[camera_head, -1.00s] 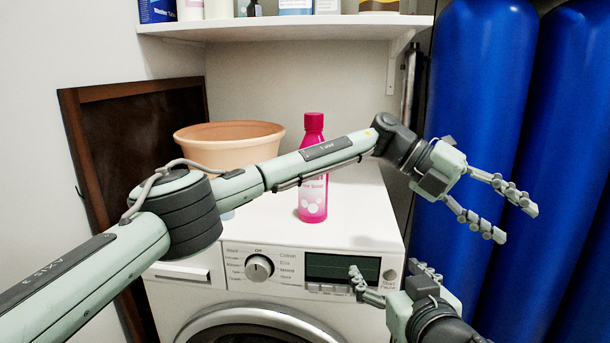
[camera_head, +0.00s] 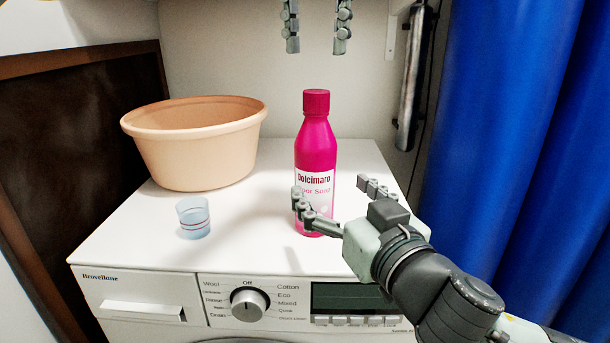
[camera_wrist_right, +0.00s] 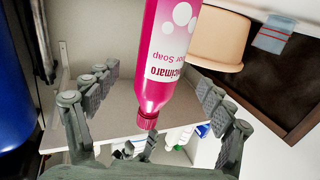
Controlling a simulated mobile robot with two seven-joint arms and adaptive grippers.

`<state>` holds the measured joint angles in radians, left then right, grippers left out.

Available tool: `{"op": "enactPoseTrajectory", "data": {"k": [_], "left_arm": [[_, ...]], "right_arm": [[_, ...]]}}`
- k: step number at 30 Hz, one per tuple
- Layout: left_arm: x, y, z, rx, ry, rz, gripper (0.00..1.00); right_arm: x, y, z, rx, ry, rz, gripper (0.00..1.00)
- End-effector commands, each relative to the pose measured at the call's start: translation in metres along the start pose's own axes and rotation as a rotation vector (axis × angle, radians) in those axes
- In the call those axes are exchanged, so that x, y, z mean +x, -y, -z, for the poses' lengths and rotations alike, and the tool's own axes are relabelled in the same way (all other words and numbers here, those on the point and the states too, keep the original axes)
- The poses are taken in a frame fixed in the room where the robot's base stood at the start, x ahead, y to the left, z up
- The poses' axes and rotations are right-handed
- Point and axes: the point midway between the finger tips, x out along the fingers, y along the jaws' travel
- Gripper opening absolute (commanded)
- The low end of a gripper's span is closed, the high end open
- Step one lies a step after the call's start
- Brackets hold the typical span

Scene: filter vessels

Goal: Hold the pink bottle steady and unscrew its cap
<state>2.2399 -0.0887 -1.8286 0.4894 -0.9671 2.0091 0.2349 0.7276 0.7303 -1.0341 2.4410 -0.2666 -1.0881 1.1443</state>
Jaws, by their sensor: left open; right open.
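The pink bottle (camera_head: 317,152) stands upright on the white washing machine, its pink cap (camera_head: 316,102) on top. My left gripper (camera_head: 317,48) hangs above the cap with its two fingers pointing down, open and empty, clear of the cap. My right gripper (camera_head: 330,187) is open at the bottle's lower body. One finger crosses in front of the label and the other is to the right. In the right wrist view the bottle (camera_wrist_right: 165,70) appears upside down between the spread fingers, with gaps visible on both sides. Its cap (camera_wrist_right: 147,122) also shows there.
A peach basin (camera_head: 195,150) stands behind left of the bottle on the washing machine (camera_head: 250,235). A small clear blue cup (camera_head: 194,218) stands in front of the basin. Large blue cylinders (camera_head: 500,120) are at the right. The top between cup and bottle is clear.

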Motion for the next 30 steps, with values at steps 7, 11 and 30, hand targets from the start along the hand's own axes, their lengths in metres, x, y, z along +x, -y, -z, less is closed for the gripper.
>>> {"op": "enactPoseTrajectory", "data": {"k": [7, 11, 30], "left_arm": [[-0.001, 0.000, 0.001, -0.001, -0.001, -0.002, 0.50], [-0.001, 0.000, 0.000, 0.000, -0.001, -0.001, 0.50], [0.000, 0.000, 0.000, 0.001, -0.001, 0.000, 0.50]], "right_arm": [[0.033, 0.000, 0.001, -0.002, -0.003, -0.001, 0.82], [0.053, 0.000, 0.001, -0.002, -0.002, -0.002, 0.82], [0.075, 0.000, 0.000, 0.000, 0.001, 0.000, 0.69]]}}
